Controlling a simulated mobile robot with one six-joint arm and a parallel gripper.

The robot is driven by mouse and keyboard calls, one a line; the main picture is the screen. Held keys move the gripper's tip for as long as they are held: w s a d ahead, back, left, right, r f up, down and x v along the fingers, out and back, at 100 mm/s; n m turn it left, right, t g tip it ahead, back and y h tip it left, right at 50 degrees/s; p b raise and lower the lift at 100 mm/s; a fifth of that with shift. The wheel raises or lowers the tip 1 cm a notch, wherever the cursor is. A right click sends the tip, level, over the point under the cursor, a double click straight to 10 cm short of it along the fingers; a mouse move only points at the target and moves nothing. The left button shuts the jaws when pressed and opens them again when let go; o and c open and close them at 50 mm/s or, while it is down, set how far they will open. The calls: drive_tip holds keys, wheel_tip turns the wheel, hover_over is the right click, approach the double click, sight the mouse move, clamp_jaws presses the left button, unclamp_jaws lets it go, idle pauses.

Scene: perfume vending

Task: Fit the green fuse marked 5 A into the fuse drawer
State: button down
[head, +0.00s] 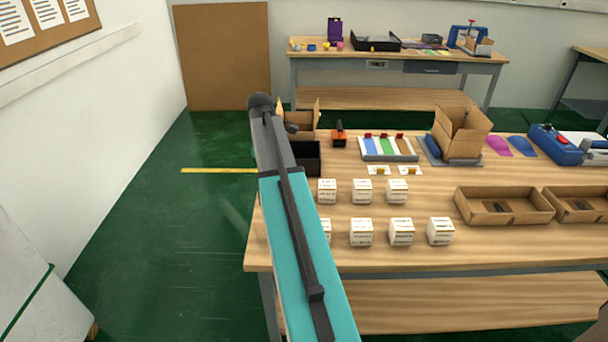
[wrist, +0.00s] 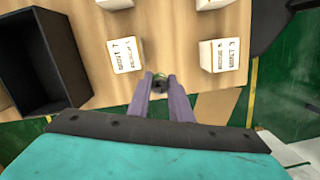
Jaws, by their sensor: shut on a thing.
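In the wrist view my gripper (wrist: 160,84) is shut on a small dark thing (wrist: 158,86) with a faint greenish tint. Its marking cannot be read, so I cannot tell whether it is the 5 A fuse. The fingers are over the near table's edge, between two white boxes. In the head view my teal arm hides the gripper. I cannot tell whether this is the fuse drawer. Small coloured pieces (head: 311,47) stand at that bench's left.
Several white printed boxes (head: 361,232) stand on the near table (head: 430,275). A black open box (wrist: 78,45) is left of my gripper in the wrist view. Cardboard trays (head: 504,218) lie at right. Green floor (head: 150,240) is open left of the table.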

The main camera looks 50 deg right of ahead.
drive_tip(key=w+a, duration=0.2)
drive_tip(key=a, duration=1)
drive_tip(key=w+a, duration=0.3)
drive_tip(key=a, duration=1)
drive_tip(key=w+a, duration=0.3)
drive_tip(key=a, duration=0.9)
drive_tip(key=shift+a+f+n, duration=0.15)
drive_tip(key=shift+n, duration=0.25)
